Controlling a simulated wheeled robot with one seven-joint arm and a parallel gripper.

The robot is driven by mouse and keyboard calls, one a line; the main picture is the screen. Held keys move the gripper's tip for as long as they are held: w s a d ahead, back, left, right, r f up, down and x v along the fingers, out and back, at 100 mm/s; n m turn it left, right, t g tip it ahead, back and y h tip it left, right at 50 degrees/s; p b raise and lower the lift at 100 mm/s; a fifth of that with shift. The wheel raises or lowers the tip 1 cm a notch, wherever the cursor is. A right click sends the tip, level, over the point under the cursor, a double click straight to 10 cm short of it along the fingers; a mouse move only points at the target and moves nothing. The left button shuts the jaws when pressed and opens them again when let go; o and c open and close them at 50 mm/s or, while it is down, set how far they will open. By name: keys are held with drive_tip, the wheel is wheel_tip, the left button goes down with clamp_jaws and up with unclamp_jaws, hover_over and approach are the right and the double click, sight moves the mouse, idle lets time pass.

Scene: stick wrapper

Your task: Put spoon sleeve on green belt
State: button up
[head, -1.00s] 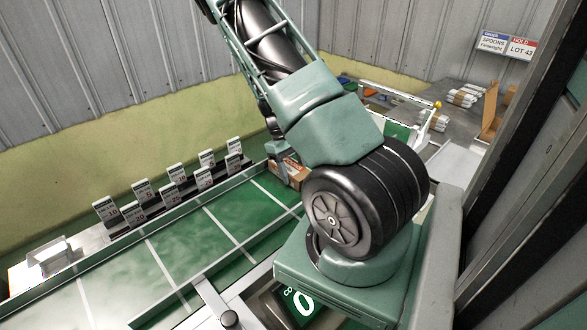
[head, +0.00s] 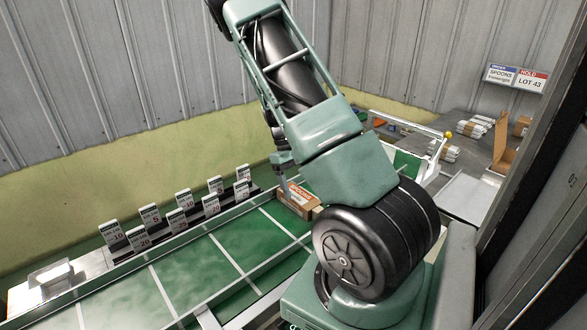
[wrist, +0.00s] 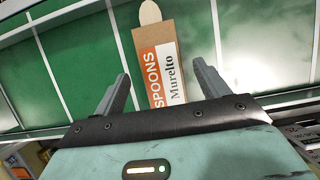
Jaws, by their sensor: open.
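My gripper (wrist: 161,70) is open, with one finger on each side of the sleeve and a visible gap to both. In the head view my gripper (head: 284,172) is just above and left of the sleeve. The sleeve's underside is hidden.
Several numbered cards (head: 177,220) stand along the belt's far rail. Wrapped bundles (head: 443,150) and an open carton (head: 505,155) lie on the grey table at right. Metal rails edge the belt.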

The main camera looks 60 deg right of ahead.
drive_tip(key=a+b+v, duration=0.1)
drive_tip(key=v, duration=0.6)
drive_tip(key=w+a+r+n+t, duration=0.1)
drive_tip(key=w+a+n, duration=0.15)
drive_tip(key=a, duration=0.85)
drive_tip(key=w+a+r+n+t, duration=0.1)
drive_tip(key=w+a+r+n, duration=0.15)
drive_tip(key=a, duration=0.85)
drive_tip(key=s+a+r+n, duration=0.1)
drive_tip(key=s+a, duration=0.2)
drive_tip(key=a, duration=0.4)
drive_tip(key=s+a+n+t, duration=0.1)
drive_tip(key=s+a+n, duration=0.15)
drive_tip(key=a, duration=0.35)
drive_tip(key=s+a+r, duration=0.1)
drive_tip(key=s+a, duration=0.2)
drive_tip(key=a, duration=0.4)
drive_tip(key=s+a+n+t, duration=0.1)
drive_tip(key=s+a+n, duration=0.2)
drive_tip(key=s, duration=0.6)
drive_tip(key=shift+s+a+r+h, duration=0.25)
drive_tip(key=shift+a+h, duration=0.15)
drive_tip(key=shift+a, duration=0.4)
